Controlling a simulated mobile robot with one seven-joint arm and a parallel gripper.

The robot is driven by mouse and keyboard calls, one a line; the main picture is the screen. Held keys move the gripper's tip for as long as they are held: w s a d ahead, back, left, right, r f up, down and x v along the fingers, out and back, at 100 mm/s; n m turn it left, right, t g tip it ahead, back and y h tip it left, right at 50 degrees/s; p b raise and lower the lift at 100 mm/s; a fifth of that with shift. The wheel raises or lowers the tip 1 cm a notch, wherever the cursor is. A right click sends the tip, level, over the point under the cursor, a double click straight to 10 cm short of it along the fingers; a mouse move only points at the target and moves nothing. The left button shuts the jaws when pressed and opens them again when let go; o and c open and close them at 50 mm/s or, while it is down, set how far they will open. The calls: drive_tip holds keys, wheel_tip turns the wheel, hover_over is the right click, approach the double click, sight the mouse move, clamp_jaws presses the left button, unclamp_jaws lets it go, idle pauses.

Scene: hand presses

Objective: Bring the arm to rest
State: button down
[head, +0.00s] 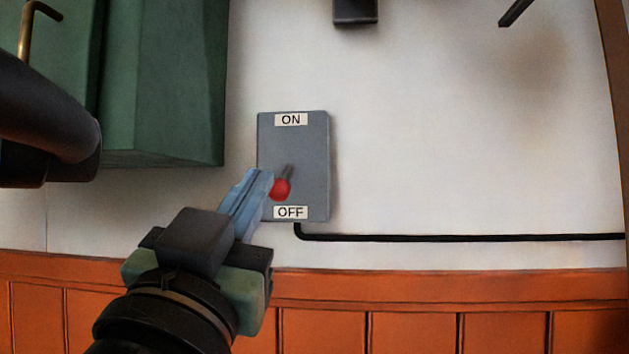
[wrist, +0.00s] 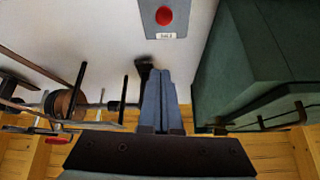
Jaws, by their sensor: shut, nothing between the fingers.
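My gripper (head: 258,182) is shut and empty, its blue fingers together. In the head view its tips are in front of the left edge of a grey switch box (head: 312,160) on the white wall. The box has an ON label at the top and an OFF label at the bottom. Its lever has a red knob (head: 281,188) and points down toward OFF. The knob is just right of the fingertips; I cannot tell if they touch it in that view. In the wrist view the knob (wrist: 164,16) shows above the fingertips (wrist: 155,74), apart from them.
A green cabinet (head: 165,85) hangs on the wall at the left. A black cable (head: 450,237) runs right from the box. Orange panelling (head: 400,310) covers the lower wall. The wrist view shows dark rods and a brown roll (wrist: 65,104) at left. The wall right of the box is mostly clear.

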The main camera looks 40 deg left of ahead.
drive_tip(key=shift+f, duration=0.15)
idle(0.3)
